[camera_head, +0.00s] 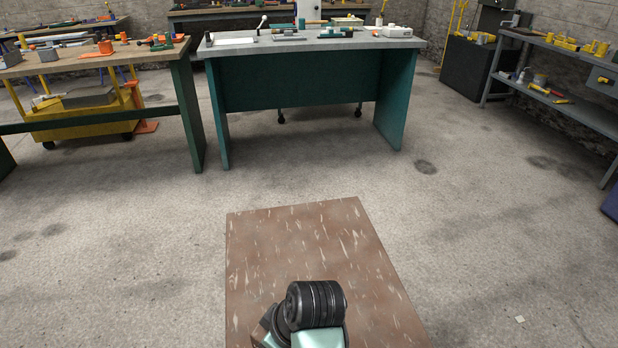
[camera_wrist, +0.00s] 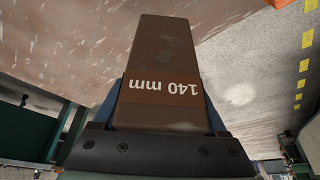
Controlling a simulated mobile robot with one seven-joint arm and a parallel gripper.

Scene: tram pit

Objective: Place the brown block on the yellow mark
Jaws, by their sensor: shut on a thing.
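The brown block (camera_wrist: 165,50), printed "140 mm" upside down, fills the middle of the wrist view. My gripper (camera_wrist: 163,100) is shut on it, with a blue-grey finger along each side. The block's far end points towards the top of the picture. Yellow dashes (camera_wrist: 303,66) run down the right of the wrist view on a grey floor; I cannot tell whether they are the yellow mark.
A flat brown, pale-flecked surface (camera_head: 290,235) lies before me. Beyond it stand a green-sided bench (camera_head: 300,95), a wooden-topped bench (camera_head: 90,57) with a yellow cart (camera_head: 90,115) under it, and a grey shelf bench (camera_head: 560,100) at right.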

